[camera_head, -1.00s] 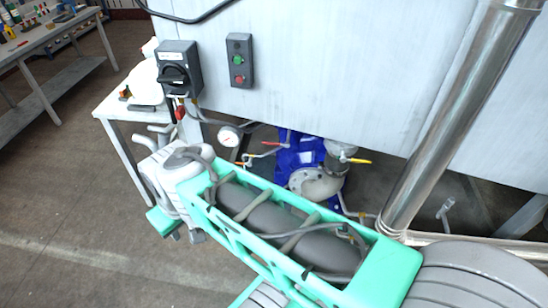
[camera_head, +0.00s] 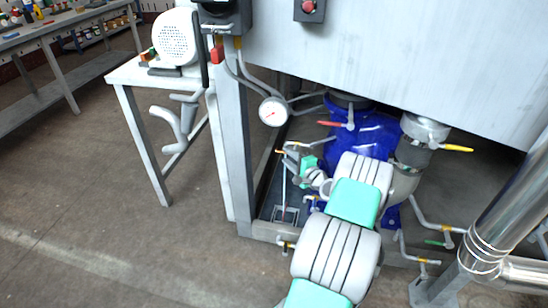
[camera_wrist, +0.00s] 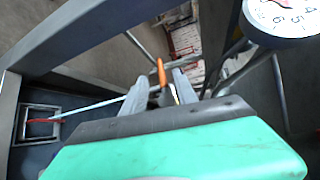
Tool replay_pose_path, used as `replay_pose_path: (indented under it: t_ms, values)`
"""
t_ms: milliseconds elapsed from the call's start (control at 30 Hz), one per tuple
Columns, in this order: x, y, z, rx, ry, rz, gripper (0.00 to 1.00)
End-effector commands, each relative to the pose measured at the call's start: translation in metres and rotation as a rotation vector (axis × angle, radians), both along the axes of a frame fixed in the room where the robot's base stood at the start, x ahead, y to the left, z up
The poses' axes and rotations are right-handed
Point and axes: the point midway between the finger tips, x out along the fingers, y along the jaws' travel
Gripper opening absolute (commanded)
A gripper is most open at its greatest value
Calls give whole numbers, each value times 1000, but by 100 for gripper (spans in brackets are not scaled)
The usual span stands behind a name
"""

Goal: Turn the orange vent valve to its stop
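The orange vent valve handle (camera_wrist: 161,72) stands upright in the wrist view, between the two grey fingers of my gripper (camera_wrist: 160,90). The fingers are apart, with gaps visible beside the handle; I see no clear contact. In the head view, the small orange handle tip (camera_head: 280,151) shows under the tank, left of the blue pump body. My gripper (camera_head: 291,153) is right at it there, with my arm reaching in from the lower right. The valve's body is mostly hidden by my gripper.
A round gauge (camera_head: 273,112) hangs just above my gripper. A red lever (camera_head: 330,124) and a yellow lever (camera_head: 457,148) are to the right. The blue pump body (camera_head: 360,135), the frame post (camera_head: 236,160) and the tank (camera_head: 400,60) hem in the space.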

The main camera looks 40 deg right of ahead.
Motion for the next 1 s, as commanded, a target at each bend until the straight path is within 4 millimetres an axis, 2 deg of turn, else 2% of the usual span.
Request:
replay_pose_path:
  t_ms: [300,400,700,1000]
  values:
    - [54,-9,-8,-7,1,-2,34]
    - [66,-11,-9,-6,2,-2,34]
    - [72,-9,-7,-6,3,0,34]
    - [72,-9,-7,-6,4,0,10]
